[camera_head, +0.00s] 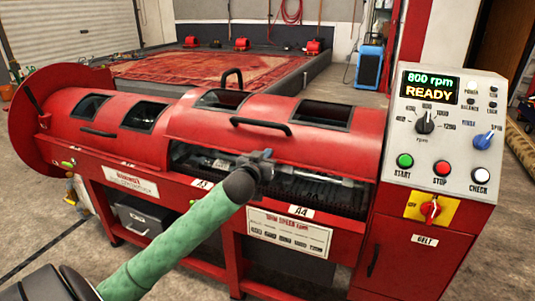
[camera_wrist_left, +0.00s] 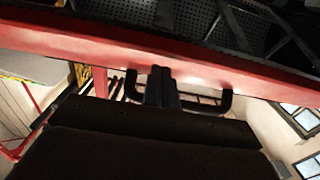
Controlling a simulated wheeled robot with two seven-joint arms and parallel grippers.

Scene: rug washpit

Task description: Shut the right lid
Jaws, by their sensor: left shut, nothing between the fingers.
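The right lid (camera_head: 296,145) is a curved red panel with two dark windows and a black handle (camera_head: 261,126). It stands partly raised, with an opening below its front edge showing a metal shaft and dark perforated drum. My left gripper (camera_head: 264,158) is shut and empty, just below the handle in the head view, in front of the opening. In the left wrist view its fingertips (camera_wrist_left: 162,80) are near a black handle (camera_wrist_left: 222,104) along a red edge; I cannot tell whether they touch it. My right gripper is not in view.
The left lid (camera_head: 70,110) is down. A control panel (camera_head: 446,135) reading 800 rpm READY stands close on the right. A red rug (camera_head: 200,68) lies in the pit behind the machine. Open floor shows at front left.

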